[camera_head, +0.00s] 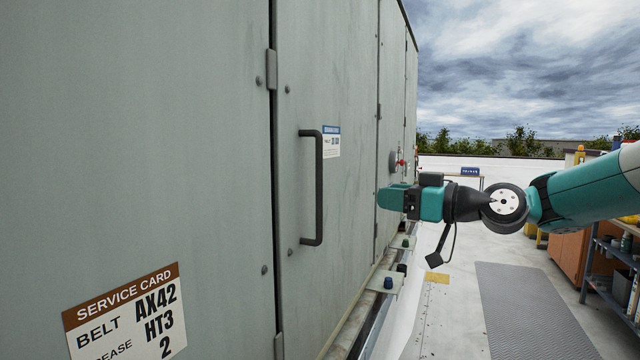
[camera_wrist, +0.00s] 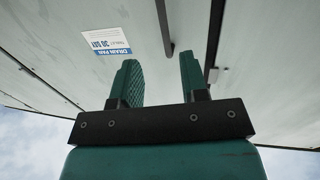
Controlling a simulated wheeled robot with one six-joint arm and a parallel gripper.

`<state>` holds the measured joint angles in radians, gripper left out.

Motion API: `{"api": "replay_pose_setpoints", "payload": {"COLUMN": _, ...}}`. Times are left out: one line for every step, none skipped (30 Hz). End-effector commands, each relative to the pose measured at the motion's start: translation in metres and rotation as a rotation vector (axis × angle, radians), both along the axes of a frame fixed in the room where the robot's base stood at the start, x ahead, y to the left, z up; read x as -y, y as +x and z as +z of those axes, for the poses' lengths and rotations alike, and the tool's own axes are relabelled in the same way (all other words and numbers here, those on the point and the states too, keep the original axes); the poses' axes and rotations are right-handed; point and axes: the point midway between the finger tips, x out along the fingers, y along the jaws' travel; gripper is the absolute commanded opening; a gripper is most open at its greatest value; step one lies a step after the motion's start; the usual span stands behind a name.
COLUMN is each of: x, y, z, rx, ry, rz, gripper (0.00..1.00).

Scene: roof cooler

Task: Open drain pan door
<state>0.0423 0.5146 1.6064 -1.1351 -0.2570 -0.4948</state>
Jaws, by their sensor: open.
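The drain pan door (camera_head: 340,200) is a grey-green panel on the side of the cooler and looks shut. Its dark vertical bar handle (camera_head: 317,188) is on the left part of the panel, with a small blue-and-white label (camera_head: 332,142) beside it. In the wrist view the label (camera_wrist: 107,41) reads "DRAIN PAN", and part of the handle (camera_wrist: 164,25) shows at the top centre. My gripper (camera_head: 382,198) is right of the handle in the head view, apart from it. In the wrist view its two teal fingers (camera_wrist: 158,82) are open with nothing between them.
A service card (camera_head: 126,316) is on the left panel. A hinge (camera_head: 271,70) sits on the seam. Pipes and brackets (camera_head: 384,281) run along the cooler's base. A shelf rack (camera_head: 612,270) and orange cabinet (camera_head: 568,258) stand at right. A grey walkway mat (camera_head: 530,310) lies clear.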

Motion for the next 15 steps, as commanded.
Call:
{"api": "replay_pose_setpoints", "payload": {"x": -0.006, "y": 0.003, "z": 0.003, "rx": 0.001, "ry": 0.002, "rz": 0.003, "gripper": 0.41}}
{"api": "replay_pose_setpoints", "payload": {"x": -0.01, "y": 0.005, "z": 0.003, "rx": 0.001, "ry": 0.001, "rz": 0.003, "gripper": 0.41}}
{"api": "replay_pose_setpoints", "payload": {"x": -0.016, "y": 0.008, "z": 0.003, "rx": -0.001, "ry": -0.001, "rz": 0.004, "gripper": 0.41}}
{"api": "replay_pose_setpoints", "payload": {"x": -0.021, "y": 0.011, "z": 0.004, "rx": 0.001, "ry": -0.001, "rz": 0.004, "gripper": 0.41}}
{"api": "replay_pose_setpoints", "payload": {"x": -0.026, "y": 0.014, "z": 0.004, "rx": -0.001, "ry": -0.001, "rz": 0.004, "gripper": 0.41}}
{"api": "replay_pose_setpoints", "payload": {"x": -0.034, "y": 0.019, "z": 0.005, "rx": -0.001, "ry": -0.001, "rz": 0.004, "gripper": 0.41}}
{"api": "replay_pose_setpoints", "payload": {"x": -0.04, "y": 0.022, "z": 0.005, "rx": -0.002, "ry": -0.001, "rz": 0.004, "gripper": 0.41}}
{"api": "replay_pose_setpoints", "payload": {"x": -0.046, "y": 0.026, "z": 0.005, "rx": -0.002, "ry": -0.001, "rz": 0.004, "gripper": 0.41}}
{"api": "replay_pose_setpoints", "payload": {"x": -0.054, "y": 0.031, "z": 0.005, "rx": -0.002, "ry": -0.002, "rz": 0.004, "gripper": 0.41}}
{"api": "replay_pose_setpoints", "payload": {"x": -0.06, "y": 0.035, "z": 0.005, "rx": -0.002, "ry": -0.003, "rz": 0.004, "gripper": 0.41}}
{"api": "replay_pose_setpoints", "payload": {"x": -0.066, "y": 0.038, "z": 0.005, "rx": -0.002, "ry": -0.002, "rz": 0.004, "gripper": 0.41}}
{"api": "replay_pose_setpoints", "payload": {"x": -0.074, "y": 0.042, "z": 0.005, "rx": -0.002, "ry": -0.001, "rz": 0.003, "gripper": 0.41}}
{"api": "replay_pose_setpoints", "payload": {"x": -0.079, "y": 0.047, "z": 0.005, "rx": -0.003, "ry": -0.001, "rz": 0.003, "gripper": 0.41}}
{"api": "replay_pose_setpoints", "payload": {"x": -0.086, "y": 0.05, "z": 0.005, "rx": -0.001, "ry": -0.002, "rz": 0.003, "gripper": 0.41}}
{"api": "replay_pose_setpoints", "payload": {"x": -0.093, "y": 0.055, "z": 0.005, "rx": -0.002, "ry": -0.002, "rz": 0.003, "gripper": 0.41}}
